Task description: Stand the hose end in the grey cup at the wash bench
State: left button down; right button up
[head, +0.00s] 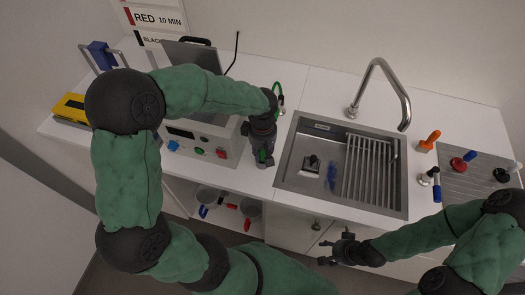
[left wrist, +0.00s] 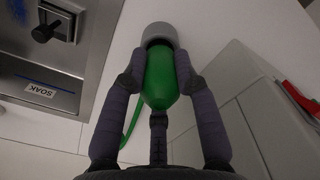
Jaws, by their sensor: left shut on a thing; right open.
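The green hose end (left wrist: 160,82) is between the fingers of my left gripper (left wrist: 160,75), which is shut on it. In the left wrist view its far part meets the dark mouth of the grey cup (left wrist: 160,32); I cannot tell how deep it reaches. In the head view my left gripper (head: 264,158) points down at the bench top just left of the sink, hiding most of the hose end and the cup. The green hose (head: 279,92) loops up behind it. My right gripper (head: 337,250) is open and empty in front of the bench.
The sink (head: 285,168) with a rack is right of my left gripper, with a tall tap (head: 377,65) behind. A box with coloured knobs (head: 195,142) stands close on the left. Coloured-handled tools (head: 430,140) stand at the right.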

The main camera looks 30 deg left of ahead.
pick_arm(q)
jog(key=shift+f+b, duration=0.45)
jog(key=shift+f, duration=0.15)
jog(key=c, duration=0.9)
grip_release()
notch_tip(320, 180, up, 12)
jog(key=shift+r, duration=0.1)
